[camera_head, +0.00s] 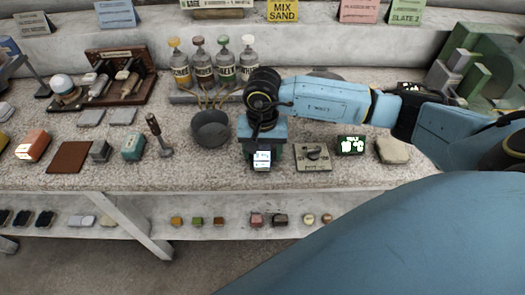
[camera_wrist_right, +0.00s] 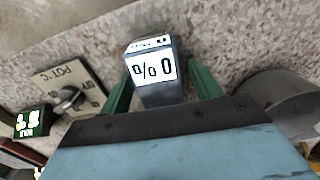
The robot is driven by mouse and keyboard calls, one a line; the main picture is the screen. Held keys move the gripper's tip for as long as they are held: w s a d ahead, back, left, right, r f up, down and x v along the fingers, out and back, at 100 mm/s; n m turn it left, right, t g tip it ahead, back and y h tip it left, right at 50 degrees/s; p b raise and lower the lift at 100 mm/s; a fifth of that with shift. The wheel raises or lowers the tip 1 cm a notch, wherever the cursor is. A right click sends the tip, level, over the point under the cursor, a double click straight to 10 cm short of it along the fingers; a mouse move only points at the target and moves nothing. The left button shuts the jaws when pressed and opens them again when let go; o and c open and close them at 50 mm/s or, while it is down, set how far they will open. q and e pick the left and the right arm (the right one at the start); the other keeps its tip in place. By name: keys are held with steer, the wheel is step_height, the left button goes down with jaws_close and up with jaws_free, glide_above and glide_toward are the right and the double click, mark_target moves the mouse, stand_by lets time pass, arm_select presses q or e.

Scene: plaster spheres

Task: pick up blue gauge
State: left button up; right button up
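The blue gauge is a small upright dark blue-grey block with a lit white display, standing on the speckled bench top. In the head view the gauge (camera_head: 262,159) shows just below my right gripper (camera_head: 261,150), which points down over it. In the right wrist view the gauge (camera_wrist_right: 153,70) reads "% 0" and stands between the two green fingers of my right gripper (camera_wrist_right: 160,88). The fingers are apart, one on each side, and I see no clear grip on it. Its lower part is hidden behind the gripper body. My left gripper is not in view.
A dial box (camera_head: 313,157) and a green-lit display (camera_head: 351,145) stand to the right. A dark bowl (camera_head: 211,128) is to the left, with several bottles (camera_head: 202,65) behind. A hammer-like tool (camera_head: 158,135) stands further left. A lower shelf (camera_head: 200,207) holds small blocks.

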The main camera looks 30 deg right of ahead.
mark_target(263, 146)
steer(key=c, duration=1)
steer(key=shift+c, duration=0.2)
steer(key=shift+r+p, duration=0.35)
steer(key=shift+p, duration=0.25)
step_height(263, 146, up, 10)
steer(key=shift+f, duration=0.1)
